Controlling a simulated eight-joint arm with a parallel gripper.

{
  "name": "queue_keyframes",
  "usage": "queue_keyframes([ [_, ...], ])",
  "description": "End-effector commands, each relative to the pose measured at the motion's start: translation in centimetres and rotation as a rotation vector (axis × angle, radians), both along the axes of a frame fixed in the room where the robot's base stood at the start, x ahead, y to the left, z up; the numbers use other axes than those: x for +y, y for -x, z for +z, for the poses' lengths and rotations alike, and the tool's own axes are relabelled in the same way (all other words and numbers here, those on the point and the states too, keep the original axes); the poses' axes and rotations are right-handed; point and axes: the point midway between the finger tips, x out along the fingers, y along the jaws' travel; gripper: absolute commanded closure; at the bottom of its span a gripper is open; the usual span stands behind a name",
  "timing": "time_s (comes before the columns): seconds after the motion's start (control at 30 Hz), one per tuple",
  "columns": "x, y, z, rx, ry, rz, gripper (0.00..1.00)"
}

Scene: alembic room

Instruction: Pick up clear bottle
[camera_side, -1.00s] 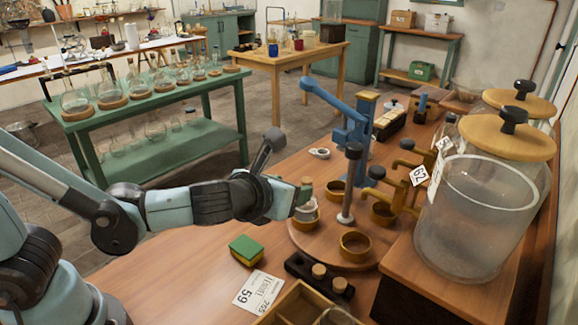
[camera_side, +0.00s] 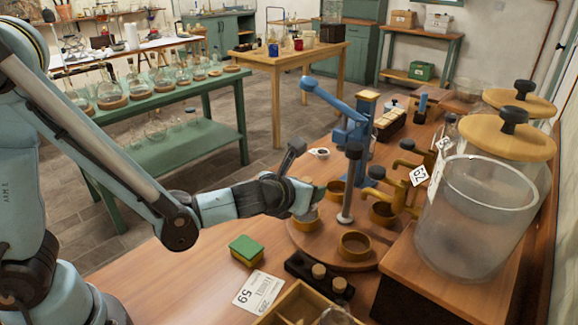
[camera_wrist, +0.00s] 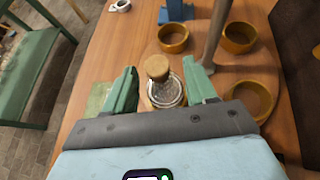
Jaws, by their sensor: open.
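The clear bottle (camera_wrist: 165,92) is small, with a cork stopper (camera_wrist: 157,66), and shows in the wrist view between my fingers. It seems to stand upright in one of the brass rings (camera_side: 307,220) of the round wooden stand (camera_side: 330,256). My gripper (camera_wrist: 160,70) is open, with one green finger on each side of the bottle; gaps show between fingers and glass. In the side view my gripper (camera_side: 308,197) is at that ring and largely hides the bottle.
The stand has a central post (camera_side: 348,185) and other brass rings (camera_side: 355,244) close by. A blue lever press (camera_side: 352,128) stands behind. A green-yellow sponge (camera_side: 246,250), a label card (camera_side: 259,291) and a black holder with corks (camera_side: 319,279) lie in front.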

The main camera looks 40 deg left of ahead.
Motion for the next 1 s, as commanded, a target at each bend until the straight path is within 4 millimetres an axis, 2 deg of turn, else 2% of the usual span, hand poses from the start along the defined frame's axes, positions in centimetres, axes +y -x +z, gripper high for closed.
queue_keyframes([
  [0.2, 0.29, -1.26, -0.72, 0.000, 0.000, 0.001, 0.44],
  [0.47, 0.29, -1.32, -0.75, 0.000, -0.001, 0.000, 0.46],
  [0.8, 0.27, -1.31, -0.73, 0.000, -0.001, 0.000, 0.98],
  [1.0, 0.27, -1.31, -0.71, 0.000, -0.001, 0.000, 1.00],
])
